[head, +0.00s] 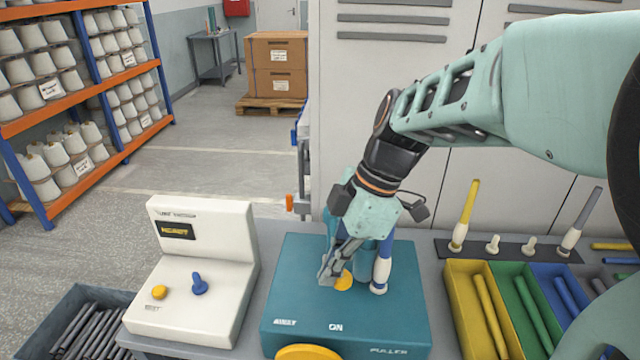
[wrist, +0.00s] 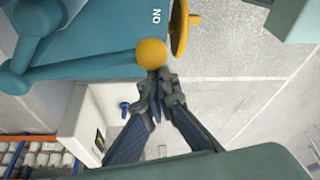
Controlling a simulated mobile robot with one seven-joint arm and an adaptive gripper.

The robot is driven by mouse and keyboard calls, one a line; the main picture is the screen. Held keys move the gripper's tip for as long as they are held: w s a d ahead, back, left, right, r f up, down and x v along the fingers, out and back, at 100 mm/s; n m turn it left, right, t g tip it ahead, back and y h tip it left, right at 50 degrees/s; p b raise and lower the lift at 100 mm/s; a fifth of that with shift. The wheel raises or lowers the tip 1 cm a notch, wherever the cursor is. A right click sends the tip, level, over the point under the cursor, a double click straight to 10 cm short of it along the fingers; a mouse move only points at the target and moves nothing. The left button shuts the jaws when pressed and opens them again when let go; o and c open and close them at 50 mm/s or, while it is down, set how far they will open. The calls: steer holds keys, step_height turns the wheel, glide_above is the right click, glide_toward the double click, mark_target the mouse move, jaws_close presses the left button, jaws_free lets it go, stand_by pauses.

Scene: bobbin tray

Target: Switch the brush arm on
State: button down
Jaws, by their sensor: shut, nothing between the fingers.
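A teal machine (head: 290,300) with "ON" lettered on its top stands in the middle of the bench. A round yellow knob (head: 343,281) shows on it, partly hidden by my gripper (head: 330,274). In the wrist view the yellow ball-shaped knob (wrist: 151,53) is just beyond my fingertips (wrist: 158,88), and I cannot tell whether they touch it. My gripper is shut with nothing between its fingers. A white and blue post (head: 381,272) stands right beside the gripper. Which part is the brush arm is not clear; the gripper hides much of the machine's middle.
A white console (head: 220,275) with a lit display, a yellow button (head: 159,292) and a blue lever (head: 199,284) stands to the left. A yellow disc (head: 307,352) is at the machine's front edge. Yellow (head: 456,318), green and blue bins and a dark rack of pegs lie to the right.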

steer(key=shift+d, duration=0.85)
steer(key=shift+a+r, duration=0.1)
steer(key=shift+a, duration=0.2)
step_height(320, 180, up, 10)
steer(key=shift+s+a, duration=0.15)
steer(key=shift+a, duration=0.1)
